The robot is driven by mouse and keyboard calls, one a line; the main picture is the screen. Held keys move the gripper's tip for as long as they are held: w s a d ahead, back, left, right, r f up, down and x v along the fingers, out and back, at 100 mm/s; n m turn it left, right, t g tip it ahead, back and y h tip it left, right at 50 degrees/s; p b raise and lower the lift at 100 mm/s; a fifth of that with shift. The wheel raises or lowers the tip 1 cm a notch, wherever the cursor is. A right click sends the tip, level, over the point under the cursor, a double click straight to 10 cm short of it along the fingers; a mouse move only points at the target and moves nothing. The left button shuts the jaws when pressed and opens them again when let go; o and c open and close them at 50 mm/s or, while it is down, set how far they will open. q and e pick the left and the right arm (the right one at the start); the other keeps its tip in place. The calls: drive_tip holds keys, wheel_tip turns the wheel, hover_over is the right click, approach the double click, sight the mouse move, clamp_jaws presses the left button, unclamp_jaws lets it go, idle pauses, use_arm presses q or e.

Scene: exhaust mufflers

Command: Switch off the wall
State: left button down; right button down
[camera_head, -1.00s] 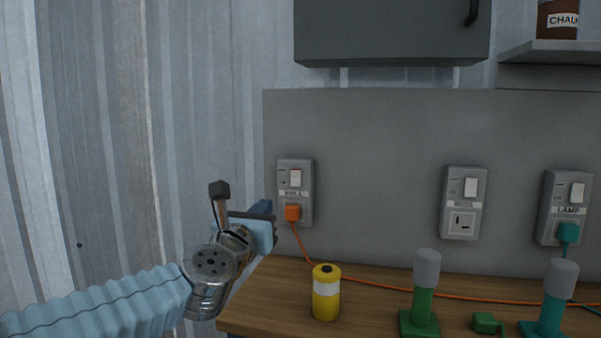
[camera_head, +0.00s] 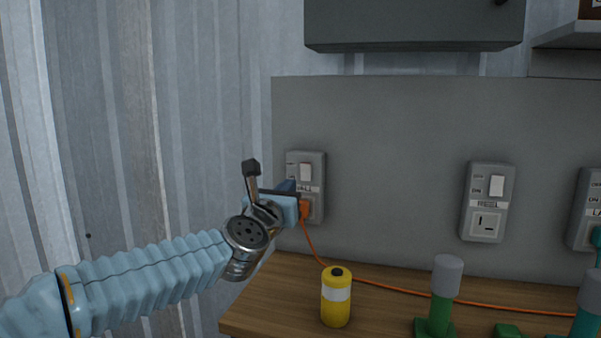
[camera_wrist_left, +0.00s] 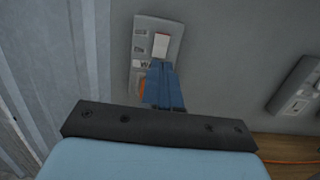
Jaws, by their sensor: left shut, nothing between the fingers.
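The wall socket plate (camera_head: 318,167) is a grey box on the grey panel at the left, with a white rocker switch (camera_head: 306,172) and a label ending in "ALL". An orange plug (camera_head: 305,209) sits in its lower half. In the left wrist view the rocker switch (camera_wrist_left: 161,45) shows just beyond the fingertips. My left gripper (camera_head: 291,187) is in front of the plate's left side, at about label height. Its blue fingers (camera_wrist_left: 165,85) are shut and empty, and they hide part of the label and plug. Whether the fingertips touch the plate cannot be told. My right gripper is out of view.
A second plate labelled "REEL" (camera_head: 487,202) and a partly cut-off third plate (camera_head: 586,210) are to the right. A yellow canister (camera_head: 336,297) and a green-based post (camera_head: 441,297) stand on the wooden bench (camera_head: 270,290). An orange cord (camera_head: 400,291) runs across it. A dark cabinet (camera_head: 415,25) hangs above.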

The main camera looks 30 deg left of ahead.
sight(303, 166)
use_arm(q)
drive_tip(key=p+x, duration=0.1)
drive_tip(key=x, duration=0.8)
drive_tip(key=shift+w, duration=0.2)
drive_tip(key=shift+w+a+b, duration=0.15)
drive_tip(key=shift+b, duration=0.65)
drive_tip(key=shift+r+p, duration=0.3)
drive_tip(key=shift+r, duration=0.05)
drive_tip(key=shift+f, duration=0.1)
